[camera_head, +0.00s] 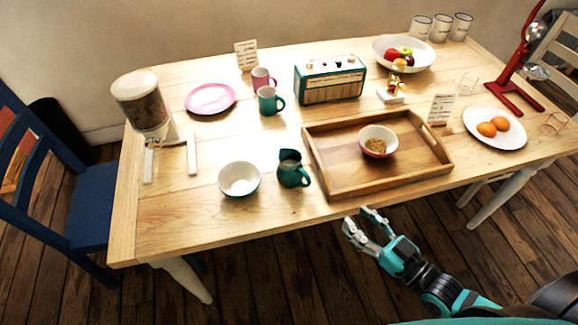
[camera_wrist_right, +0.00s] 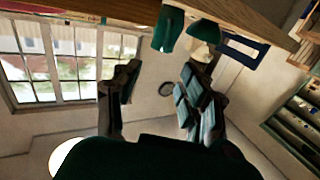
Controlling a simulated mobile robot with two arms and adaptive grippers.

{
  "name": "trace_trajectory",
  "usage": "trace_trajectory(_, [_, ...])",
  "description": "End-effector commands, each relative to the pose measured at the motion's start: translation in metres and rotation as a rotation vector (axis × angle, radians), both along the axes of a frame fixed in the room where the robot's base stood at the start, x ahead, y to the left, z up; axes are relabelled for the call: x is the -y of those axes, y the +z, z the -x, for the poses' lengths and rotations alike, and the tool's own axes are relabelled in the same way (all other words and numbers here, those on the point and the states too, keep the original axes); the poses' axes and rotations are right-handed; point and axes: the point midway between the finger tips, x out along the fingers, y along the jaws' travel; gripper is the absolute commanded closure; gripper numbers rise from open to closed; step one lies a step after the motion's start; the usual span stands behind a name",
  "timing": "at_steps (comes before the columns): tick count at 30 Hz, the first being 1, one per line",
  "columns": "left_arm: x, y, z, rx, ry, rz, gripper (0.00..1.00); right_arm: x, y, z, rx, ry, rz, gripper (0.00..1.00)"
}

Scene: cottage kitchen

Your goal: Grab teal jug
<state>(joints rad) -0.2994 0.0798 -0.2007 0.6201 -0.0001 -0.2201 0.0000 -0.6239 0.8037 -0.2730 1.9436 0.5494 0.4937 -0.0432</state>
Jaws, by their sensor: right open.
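The teal jug (camera_head: 291,170) stands upright near the front edge of the table, just left of the wooden tray, with its handle toward the lower right. In the right wrist view, which appears upside down, a teal shape that looks like the jug (camera_wrist_right: 168,28) is at the top. My right gripper (camera_head: 362,219) is open and empty, in front of the table edge, to the right of and nearer than the jug. Its two spread fingers (camera_wrist_right: 160,78) also show in the wrist view. My left gripper is not in view.
A teal-and-white bowl (camera_head: 239,179) stands left of the jug. The wooden tray (camera_head: 330,187) holds a small bowl (camera_head: 378,141). A teal mug (camera_head: 270,101) and a radio (camera_head: 330,80) stand behind. The table's front edge (camera_head: 300,211) lies between gripper and jug.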

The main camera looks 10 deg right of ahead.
Motion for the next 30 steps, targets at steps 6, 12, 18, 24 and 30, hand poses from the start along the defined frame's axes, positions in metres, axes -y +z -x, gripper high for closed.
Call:
trace_trajectory(6, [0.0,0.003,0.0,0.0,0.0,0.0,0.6,-0.017,0.0,-0.03,0.008,0.008,0.025,0.57])
trace_trajectory(12, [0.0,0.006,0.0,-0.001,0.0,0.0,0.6,-0.038,0.001,-0.069,0.006,0.008,0.023,0.57])
trace_trajectory(18, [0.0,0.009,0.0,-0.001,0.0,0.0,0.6,-0.054,0.001,-0.097,0.005,0.008,0.021,0.57])
trace_trajectory(24, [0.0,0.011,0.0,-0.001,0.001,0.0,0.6,-0.06,0.002,-0.107,0.002,0.008,0.021,0.57])
trace_trajectory(30, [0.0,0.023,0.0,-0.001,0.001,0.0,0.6,-0.079,0.014,-0.128,0.005,0.008,0.019,0.57])
